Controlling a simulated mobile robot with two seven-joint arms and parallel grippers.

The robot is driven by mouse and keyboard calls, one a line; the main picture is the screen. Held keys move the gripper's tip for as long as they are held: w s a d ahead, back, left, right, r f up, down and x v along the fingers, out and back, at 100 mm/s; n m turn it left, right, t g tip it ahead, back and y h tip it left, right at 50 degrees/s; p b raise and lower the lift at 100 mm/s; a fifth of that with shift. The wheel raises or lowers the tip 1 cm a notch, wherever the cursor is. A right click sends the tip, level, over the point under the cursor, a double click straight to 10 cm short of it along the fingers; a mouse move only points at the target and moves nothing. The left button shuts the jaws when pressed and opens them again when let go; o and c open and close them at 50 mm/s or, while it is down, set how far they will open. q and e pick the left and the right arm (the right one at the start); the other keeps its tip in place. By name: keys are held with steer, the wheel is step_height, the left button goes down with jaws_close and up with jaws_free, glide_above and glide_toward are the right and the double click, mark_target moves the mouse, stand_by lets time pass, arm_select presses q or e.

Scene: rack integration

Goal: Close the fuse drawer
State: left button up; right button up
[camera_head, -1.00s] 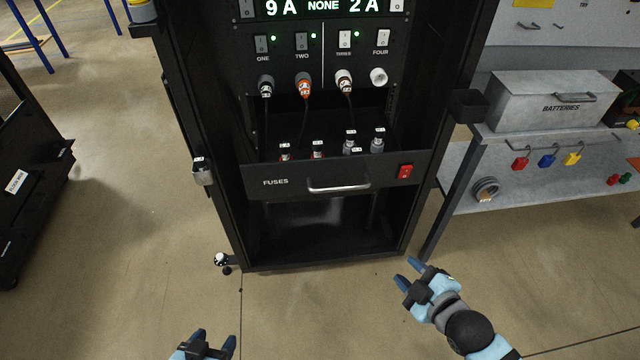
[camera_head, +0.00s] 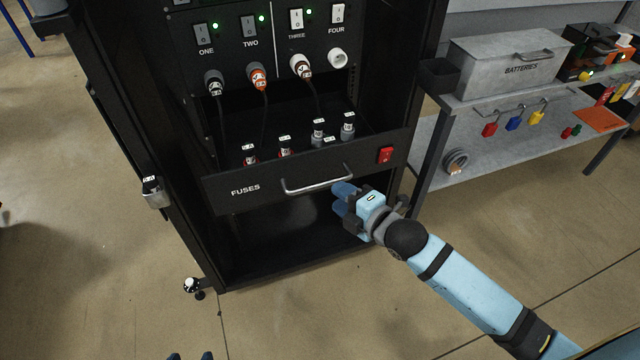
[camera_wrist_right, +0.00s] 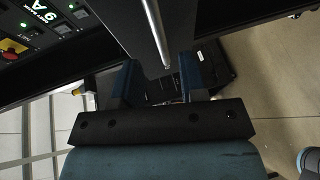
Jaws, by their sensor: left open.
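The fuse drawer (camera_head: 225,191), a black front labelled FUSES, sticks out of the black rack, with several fuses standing in it behind the front. Its silver handle (camera_head: 318,187) runs across the middle of the front. My right gripper (camera_head: 341,198) is at the right end of the handle, just below it. In the right wrist view its fingers (camera_wrist_right: 160,80) are apart, with the handle bar (camera_wrist_right: 157,35) ahead between them; I cannot tell whether they touch it. My left gripper (camera_head: 190,356) shows only its open fingertips at the bottom edge.
A red switch (camera_head: 386,155) is on the drawer front's right side. Cables hang from sockets above the drawer. A grey bench with a batteries box (camera_head: 508,62) stands to the right. The floor in front of the rack is clear.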

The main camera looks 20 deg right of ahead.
mark_target(323, 186)
steer(key=x, duration=0.7)
steer(key=shift+s, duration=0.1)
jaws_close()
